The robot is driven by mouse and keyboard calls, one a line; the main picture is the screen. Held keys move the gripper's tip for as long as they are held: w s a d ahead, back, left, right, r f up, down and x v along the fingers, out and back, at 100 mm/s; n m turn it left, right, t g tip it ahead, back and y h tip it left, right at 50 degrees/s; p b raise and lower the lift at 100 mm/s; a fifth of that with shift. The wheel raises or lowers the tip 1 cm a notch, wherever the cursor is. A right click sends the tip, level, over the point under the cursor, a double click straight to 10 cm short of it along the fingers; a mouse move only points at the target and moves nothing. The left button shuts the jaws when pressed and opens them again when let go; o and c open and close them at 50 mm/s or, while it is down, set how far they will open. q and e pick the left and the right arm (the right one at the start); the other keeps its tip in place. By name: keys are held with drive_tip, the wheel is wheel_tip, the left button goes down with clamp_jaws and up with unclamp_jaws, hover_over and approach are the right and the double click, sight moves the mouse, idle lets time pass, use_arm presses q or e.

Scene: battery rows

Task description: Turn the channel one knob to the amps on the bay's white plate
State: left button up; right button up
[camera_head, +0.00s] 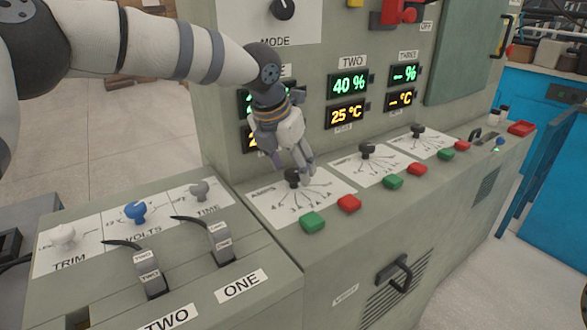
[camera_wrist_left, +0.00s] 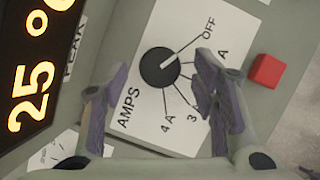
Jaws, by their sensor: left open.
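The channel one knob (camera_head: 292,178) is black and sits on a white AMPS dial plate (camera_head: 325,192). Marks for 3 and 4 A show lower on that dial (camera_wrist_left: 145,115); some marks are hidden by a finger. My left gripper (camera_head: 293,166) is open just above the knob; its purple fingers (camera_wrist_left: 160,80) lie either side of it in the wrist view, and contact cannot be told. The bay's white plate with the amps cannot be identified. My right gripper is not in view.
Green (camera_head: 312,222) and red (camera_head: 349,203) buttons stand close in front of the dial. Channel two (camera_head: 367,150) and three (camera_head: 417,131) knobs are to the right. Levers (camera_head: 218,242) stand on the left panel. My left arm partly covers the channel one displays.

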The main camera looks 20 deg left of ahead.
use_arm(q)
drive_tip(key=shift+w+f, duration=0.3)
drive_tip(key=shift+f, duration=0.2)
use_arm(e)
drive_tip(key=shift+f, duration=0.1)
use_arm(q)
drive_tip(key=c, duration=1.1)
drive_tip(key=m+h, duration=0.1)
drive_tip(key=m, duration=0.1)
drive_tip(key=shift+f+m+b, duration=0.15)
drive_tip(key=shift+m+b, duration=0.2)
drive_tip(key=shift+m, duration=0.05)
drive_tip(key=shift+a+m+g+h+b, duration=0.1)
drive_tip(key=shift+m+g+h+b, duration=0.35)
drive_tip(key=shift+m, duration=0.95)
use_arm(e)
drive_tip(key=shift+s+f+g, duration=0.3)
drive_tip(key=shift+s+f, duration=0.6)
